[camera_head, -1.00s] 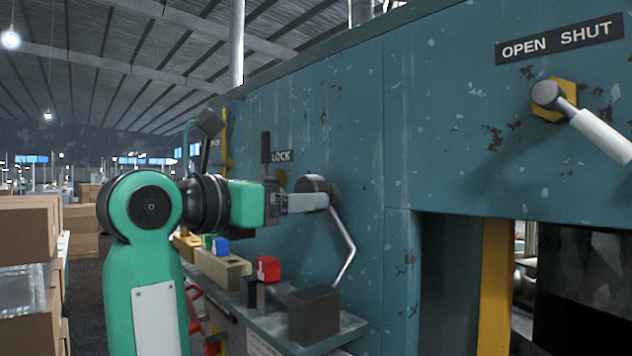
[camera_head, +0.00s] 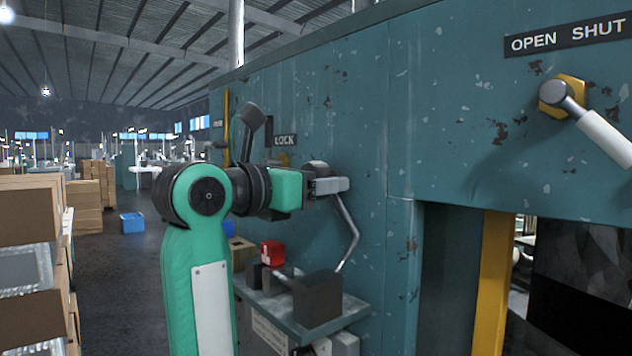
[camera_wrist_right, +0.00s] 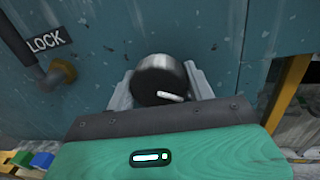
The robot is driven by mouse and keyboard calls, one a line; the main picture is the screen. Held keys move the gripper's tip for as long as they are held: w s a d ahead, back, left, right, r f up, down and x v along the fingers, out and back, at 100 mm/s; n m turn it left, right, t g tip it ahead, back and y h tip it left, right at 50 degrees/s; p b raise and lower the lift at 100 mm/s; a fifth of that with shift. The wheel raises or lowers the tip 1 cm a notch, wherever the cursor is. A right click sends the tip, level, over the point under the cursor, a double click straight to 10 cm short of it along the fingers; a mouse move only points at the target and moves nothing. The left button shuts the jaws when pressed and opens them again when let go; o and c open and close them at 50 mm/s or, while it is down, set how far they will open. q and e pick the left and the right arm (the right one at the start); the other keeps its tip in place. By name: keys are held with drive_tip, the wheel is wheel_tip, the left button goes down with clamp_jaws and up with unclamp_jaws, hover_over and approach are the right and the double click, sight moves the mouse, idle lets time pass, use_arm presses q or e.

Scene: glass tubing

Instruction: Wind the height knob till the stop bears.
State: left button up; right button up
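A dark round knob with a white mark (camera_wrist_right: 160,80) shows in the right wrist view. I take it for the height knob; no label for it is readable. In the head view only its grey top (camera_head: 317,166) shows above my fingers, on the teal machine panel. My right gripper (camera_head: 334,186) is at the knob, its fingers lying along two sides of it. In the wrist view the fingers (camera_wrist_right: 160,78) flank the knob closely; I cannot tell whether they press on it. The stop cannot be made out. My left gripper is not in view.
A bent metal rod (camera_head: 354,236) hangs below the knob. A LOCK label (camera_head: 285,140) is left of the knob; an OPEN SHUT lever (camera_head: 598,134) is at right.

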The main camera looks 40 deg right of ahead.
drive_tip(key=m+b, duration=0.1)
drive_tip(key=b, duration=0.1)
drive_tip(key=m+b, duration=0.1)
drive_tip(key=b, duration=0.1)
drive_tip(key=shift+f+m, duration=0.25)
drive_tip(key=shift+m, duration=0.15)
drive_tip(key=m+b, duration=0.2)
drive_tip(key=m, duration=0.1)
drive_tip(key=shift+r+h, duration=0.15)
drive_tip(key=shift+h, duration=0.15)
drive_tip(key=shift+r+m+b, duration=0.15)
drive_tip(key=shift+m+b, duration=0.75)
drive_tip(key=shift+m, duration=0.2)
drive_tip(key=shift+r, duration=0.1)
drive_tip(key=o, duration=0.8)
drive_tip(key=shift+o, duration=0.7)
drive_tip(key=shift+w, duration=0.1)
drive_tip(key=shift+g, duration=0.3)
